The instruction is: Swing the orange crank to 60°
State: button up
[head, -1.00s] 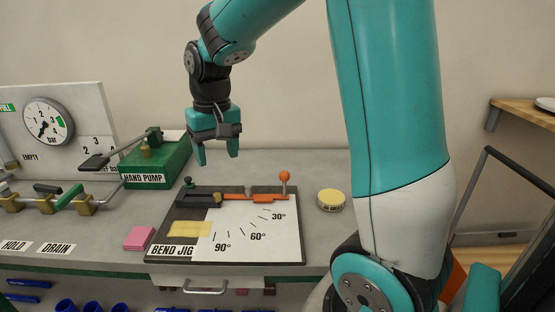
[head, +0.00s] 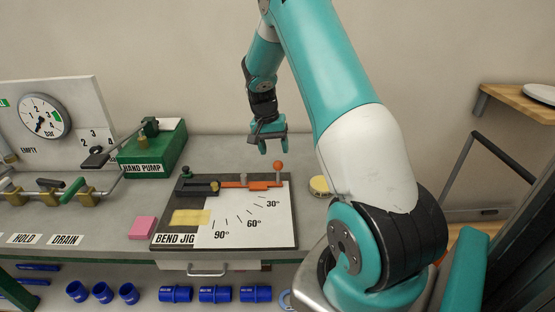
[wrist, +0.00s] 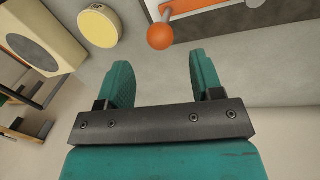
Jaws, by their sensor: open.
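The orange crank (head: 235,184) lies across the upper part of the bend jig (head: 292,240), pointing right, above the 30° mark. Its orange ball knob (head: 278,165) stands on a short post at the right end. The white dial plate (head: 240,225) carries 30°, 60° and 90° marks. My gripper (head: 273,149) is open and empty, pointing down, just above the knob in the head view. In the wrist view the knob (wrist: 160,36) shows just beyond the open fingers (wrist: 162,66), roughly between their lines. I see no contact.
A yellow round tin (head: 318,184) sits right of the jig, partly hidden by my arm; it also shows in the wrist view (wrist: 100,28). The green hand pump (head: 153,150) stands behind left. A pink block (head: 143,228) lies left of the jig. A wooden shelf (head: 515,100) is at right.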

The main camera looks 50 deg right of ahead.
aim_at(278, 163)
jog(key=f, duration=0.4)
jog(key=s+f+p, duration=0.1)
jog(key=shift+d+f, duration=0.25)
jog(key=shift+f, duration=0.15)
grip_shut()
